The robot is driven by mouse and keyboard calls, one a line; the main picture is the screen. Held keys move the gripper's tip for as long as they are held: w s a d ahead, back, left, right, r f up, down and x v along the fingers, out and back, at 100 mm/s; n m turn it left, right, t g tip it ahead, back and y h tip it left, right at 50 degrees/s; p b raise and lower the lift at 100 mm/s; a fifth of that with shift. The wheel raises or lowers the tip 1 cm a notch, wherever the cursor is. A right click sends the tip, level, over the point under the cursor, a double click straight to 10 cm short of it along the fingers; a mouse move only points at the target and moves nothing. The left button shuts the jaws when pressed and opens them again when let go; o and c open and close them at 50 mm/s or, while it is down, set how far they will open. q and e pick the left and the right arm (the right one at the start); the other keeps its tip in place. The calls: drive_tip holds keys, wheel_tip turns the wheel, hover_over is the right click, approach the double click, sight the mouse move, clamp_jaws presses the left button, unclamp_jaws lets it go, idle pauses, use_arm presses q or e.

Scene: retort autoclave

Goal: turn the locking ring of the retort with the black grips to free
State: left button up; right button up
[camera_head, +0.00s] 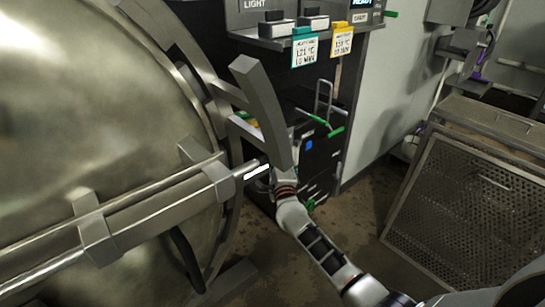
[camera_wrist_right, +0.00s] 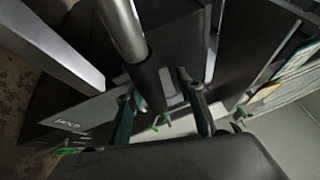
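The retort's big rounded metal door (camera_head: 100,110) fills the left of the head view. The grey locking ring (camera_head: 228,200) runs around its edge, with angular brackets standing off it. A steel bar ends in a dark grip (camera_head: 254,163) beside one bracket. In the wrist view the black grip (camera_wrist_right: 148,88) hangs from the bar between the fingers of my right gripper (camera_wrist_right: 161,92). The fingers are apart, with a visible gap on the right side of the grip. In the head view a bracket partly hides this gripper. My left gripper is not in view.
A control panel (camera_head: 310,28) with buttons and hanging teal (camera_head: 304,47) and yellow (camera_head: 342,40) tags stands behind the ring. A perforated metal basket (camera_head: 470,200) stands at the right. Bare floor (camera_head: 355,215) lies between the basket and the retort.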

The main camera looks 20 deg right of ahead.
drive_tip(key=shift+d+r, duration=0.15)
drive_tip(key=shift+r, duration=0.45)
drive_tip(key=shift+f, duration=0.3)
drive_tip(key=shift+s+a+f, duration=0.25)
drive_tip(key=shift+s, duration=0.2)
drive_tip(key=v, duration=1.1)
drive_tip(key=shift+s+d, duration=0.1)
